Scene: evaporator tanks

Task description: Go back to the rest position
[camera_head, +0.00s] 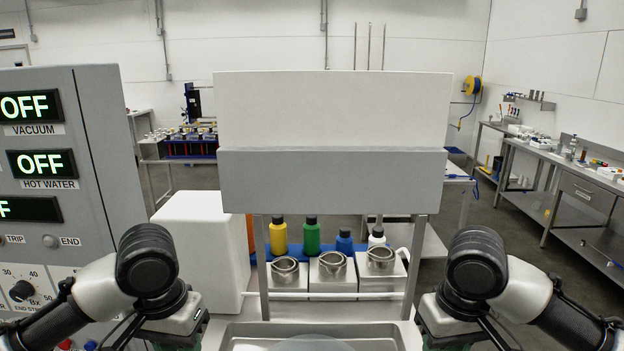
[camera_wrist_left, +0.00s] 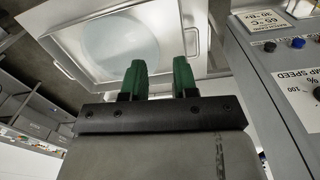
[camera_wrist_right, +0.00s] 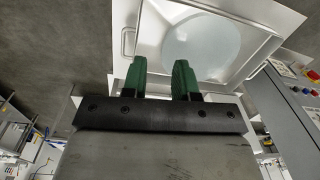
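My left gripper shows in the left wrist view (camera_wrist_left: 159,80) with its two green fingers apart and nothing between them. My right gripper shows in the right wrist view (camera_wrist_right: 161,80), also with green fingers apart and empty. In the head view both wrists stand at the lower left and lower right, and the fingertips are out of frame. A steel basin (camera_head: 385,335) with a pale round disc (camera_head: 312,343) lies between the arms at the bottom edge. Both wrist views show the disc beyond the fingers, apart from them.
A control panel (camera_head: 90,160) with OFF displays stands close on the left. A white and grey box (camera_head: 335,110) on posts rises ahead, with steel cups (camera_head: 332,263) and coloured bottles (camera_head: 312,236) behind its posts. A white block (camera_head: 203,250) stands beside my left wrist. A steel bench (camera_head: 580,190) is far right.

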